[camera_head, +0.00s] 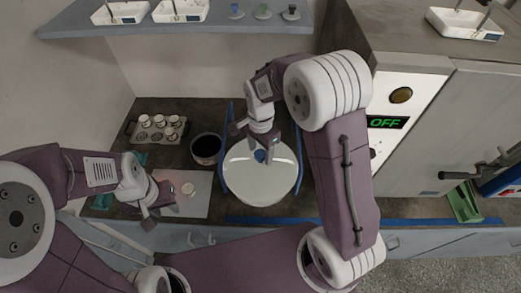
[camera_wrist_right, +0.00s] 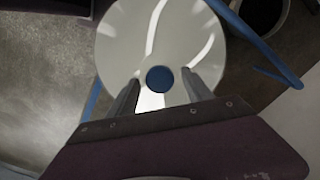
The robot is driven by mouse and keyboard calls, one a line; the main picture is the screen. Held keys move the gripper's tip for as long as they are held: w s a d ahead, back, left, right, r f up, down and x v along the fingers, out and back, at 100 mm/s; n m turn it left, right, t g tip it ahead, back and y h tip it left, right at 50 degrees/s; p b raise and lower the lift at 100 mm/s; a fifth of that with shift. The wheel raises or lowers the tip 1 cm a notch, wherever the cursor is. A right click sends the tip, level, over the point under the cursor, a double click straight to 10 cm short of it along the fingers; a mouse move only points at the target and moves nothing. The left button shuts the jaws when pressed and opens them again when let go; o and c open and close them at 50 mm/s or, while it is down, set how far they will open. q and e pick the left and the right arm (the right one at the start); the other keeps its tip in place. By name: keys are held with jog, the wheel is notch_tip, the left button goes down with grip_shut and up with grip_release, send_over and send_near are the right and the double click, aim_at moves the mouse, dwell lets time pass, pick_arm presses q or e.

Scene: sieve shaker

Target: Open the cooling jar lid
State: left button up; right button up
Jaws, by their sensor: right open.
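The cooling jar lid (camera_head: 262,183) is a round, glossy pale disc on the counter, with a blue knob (camera_head: 260,156) at its centre. It fills the top of the right wrist view (camera_wrist_right: 125,40), where the blue knob (camera_wrist_right: 159,79) shows between my fingers. My right gripper (camera_head: 266,148) is above the lid and points down at the knob. Its two fingers (camera_wrist_right: 160,95) stand apart on either side of the knob; I cannot tell whether they touch it. The jar body under the lid is hidden. My left gripper (camera_head: 160,210) is over the counter at the left, its fingers seeming apart.
A dark pot (camera_head: 206,149) stands left of the lid. A tray of several small cups (camera_head: 157,130) is behind it. A white mat (camera_head: 196,196) with a small round item lies near my left gripper. Blue strips (camera_head: 226,170) flank the lid. A cabinet (camera_head: 440,130) showing OFF stands right.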

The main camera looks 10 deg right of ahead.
grip_shut()
jog(key=shift+w+r, duration=0.15)
jog(key=shift+w, duration=0.05)
jog(key=w+d+p, duration=0.4)
jog(key=w+p, duration=0.2)
jog(key=w, duration=0.7)
jog(key=shift+w, duration=0.4)
grip_release()
jog(key=shift+s+a, duration=0.1)
